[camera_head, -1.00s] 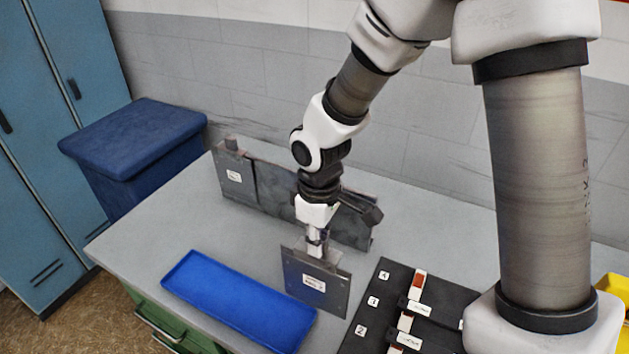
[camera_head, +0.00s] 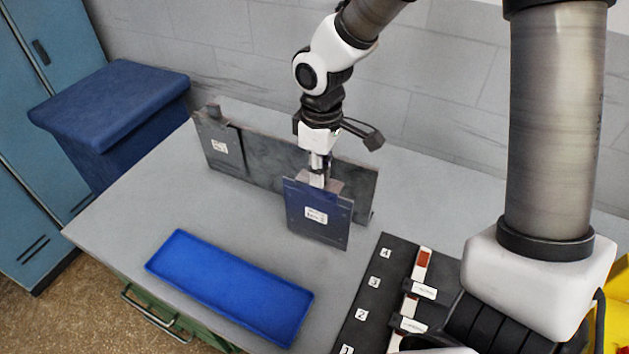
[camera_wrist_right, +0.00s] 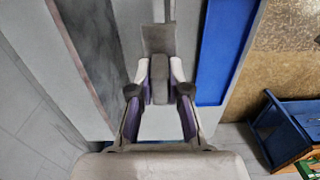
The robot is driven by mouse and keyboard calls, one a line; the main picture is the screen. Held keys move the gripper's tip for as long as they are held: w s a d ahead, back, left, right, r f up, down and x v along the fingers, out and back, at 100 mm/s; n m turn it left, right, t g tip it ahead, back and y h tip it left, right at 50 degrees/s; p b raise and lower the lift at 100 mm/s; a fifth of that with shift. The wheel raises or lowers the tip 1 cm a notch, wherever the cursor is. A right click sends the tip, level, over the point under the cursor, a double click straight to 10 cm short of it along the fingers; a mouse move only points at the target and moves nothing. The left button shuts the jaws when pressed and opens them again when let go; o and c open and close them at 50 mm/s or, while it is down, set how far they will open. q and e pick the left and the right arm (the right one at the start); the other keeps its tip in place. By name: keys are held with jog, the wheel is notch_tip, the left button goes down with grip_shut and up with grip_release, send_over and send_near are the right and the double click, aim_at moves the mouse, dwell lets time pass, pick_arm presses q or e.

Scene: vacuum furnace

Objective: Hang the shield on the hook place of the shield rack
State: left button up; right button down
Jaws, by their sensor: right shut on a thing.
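The shield (camera_head: 318,216) is a thin, dark plate with a white label. My right gripper (camera_head: 319,178) is shut on the tab at its top edge and holds it upright. In the right wrist view the gripper (camera_wrist_right: 160,85) grips the shield's grey tab (camera_wrist_right: 158,40). The shield rack (camera_head: 268,157) is a long dark upright panel at the back of the table, with a small label at its left. The shield is in front of it and covers part of its right half. A hook place cannot be made out. My left gripper is not in view.
A blue tray (camera_head: 232,287) lies on the grey table (camera_head: 130,214) at front left. A black board (camera_head: 366,293) with numbered labels and tools is at front right, partly behind my arm. A blue bin (camera_head: 110,110) stands left of the table.

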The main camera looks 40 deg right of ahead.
jog(key=shift+w+d, duration=0.65)
jog(key=shift+d, duration=0.7)
jog(key=b, duration=0.1)
send_over(343, 159)
jog(key=shift+d+f, duration=0.1)
jog(key=shift+f, duration=0.05)
jog(key=shift+f+b, duration=0.75)
jog(key=shift+f, duration=0.75)
jog(key=c, duration=1.1)
grip_release()
jog(key=shift+o, duration=0.2)
jog(key=shift+r, duration=0.1)
